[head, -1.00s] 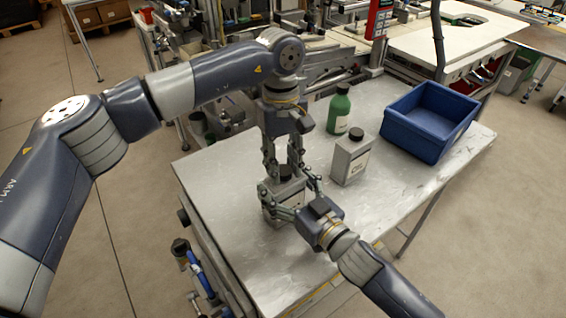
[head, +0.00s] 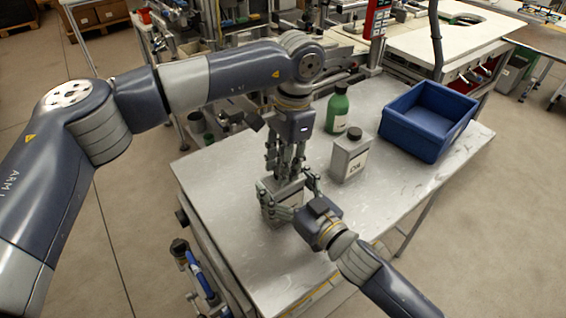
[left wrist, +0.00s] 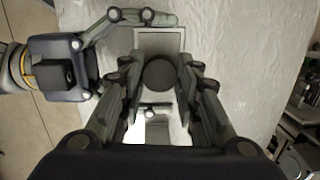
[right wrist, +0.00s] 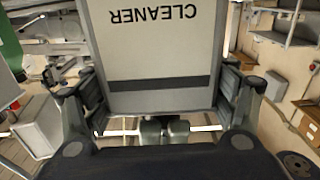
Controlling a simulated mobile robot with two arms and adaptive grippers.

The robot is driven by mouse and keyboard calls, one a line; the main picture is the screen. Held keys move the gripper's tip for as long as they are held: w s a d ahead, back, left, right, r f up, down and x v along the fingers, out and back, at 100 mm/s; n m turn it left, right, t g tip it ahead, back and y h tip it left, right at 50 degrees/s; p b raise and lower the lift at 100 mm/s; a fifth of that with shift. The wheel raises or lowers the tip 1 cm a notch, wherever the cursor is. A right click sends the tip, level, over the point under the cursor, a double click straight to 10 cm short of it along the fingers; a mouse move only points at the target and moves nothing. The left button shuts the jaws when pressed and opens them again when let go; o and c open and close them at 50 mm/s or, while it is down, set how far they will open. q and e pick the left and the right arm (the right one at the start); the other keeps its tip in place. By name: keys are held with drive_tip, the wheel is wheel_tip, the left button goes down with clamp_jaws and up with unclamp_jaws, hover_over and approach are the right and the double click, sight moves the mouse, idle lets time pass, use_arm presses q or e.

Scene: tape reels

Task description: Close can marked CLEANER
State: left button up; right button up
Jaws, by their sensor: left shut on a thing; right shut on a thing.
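The grey can marked CLEANER (right wrist: 155,50) fills the top of the right wrist view, its lettering upside down there. In the head view the can (head: 268,207) stands near the left part of the metal table. My right gripper (head: 293,201) is shut around the can's body from the front right. My left gripper (head: 284,180) points down over the can's top. In the left wrist view its fingers are shut on a round black cap (left wrist: 161,73) over the can's top face (left wrist: 160,41). Whether the cap is fully seated is hidden.
A grey can marked OIL (head: 350,160) with a black cap stands to the right on the metal table (head: 235,245). A green bottle (head: 337,112) stands behind it. A blue bin (head: 407,140) sits at the table's right end. The table's front right is clear.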

use_arm(q)
drive_tip(key=o, duration=0.7)
drive_tip(key=shift+a, duration=0.1)
drive_tip(key=shift+c, duration=0.2)
drive_tip(key=shift+c, duration=0.2)
